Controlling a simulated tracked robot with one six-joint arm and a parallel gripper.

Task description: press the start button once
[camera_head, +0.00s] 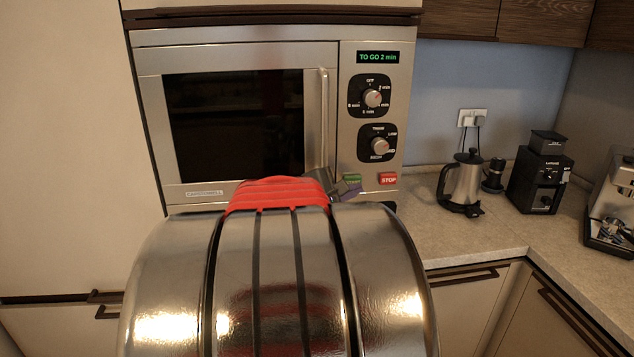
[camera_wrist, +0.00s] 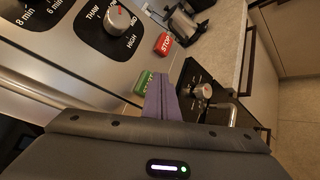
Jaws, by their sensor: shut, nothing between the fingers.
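The green start button (camera_head: 352,178) is at the lower right of the microwave front, left of the red stop button (camera_head: 388,179). In the wrist view the start button (camera_wrist: 144,82) is partly hidden behind my fingers, and the stop button (camera_wrist: 164,43) is clear. My gripper (camera_head: 349,190) is shut and empty, its purple fingertips at the start button. In the wrist view the gripper (camera_wrist: 170,82) overlaps the button's right edge; I cannot tell if it touches. The microwave (camera_head: 325,50) door is shut; its display (camera_head: 377,57) reads "TO GO 2 min".
Two dials, the timer (camera_head: 372,98) and the power dial (camera_head: 380,146), sit above the buttons. The vertical door handle (camera_head: 323,120) is left of them. A kettle (camera_head: 462,182), a grinder (camera_head: 540,180) and a coffee machine (camera_head: 615,205) stand on the right counter (camera_head: 430,235).

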